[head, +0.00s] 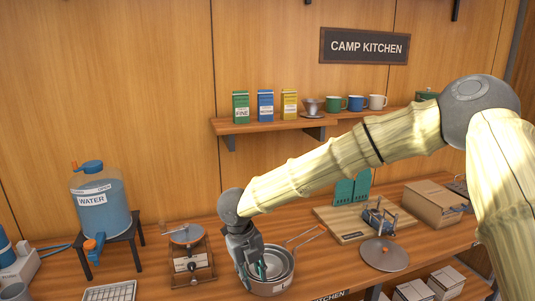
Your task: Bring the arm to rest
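My arm reaches from the right of the head view across the counter, bent and with its end lowered. My gripper (259,271) points down at a nested metal pot (283,284) on the counter, with its fingertips at or inside the pot's near-left rim. Small teal parts show at the fingertips. I cannot tell whether the fingers are apart, touch the pot or hold anything.
A grinder (191,264) stands just left of the pot, and a water jug (101,203) on a stand is further left. A round lid (385,255), a cutting board (341,232) with a small stove, and a box (432,202) lie right. A wall shelf (250,126) holds packets and mugs.

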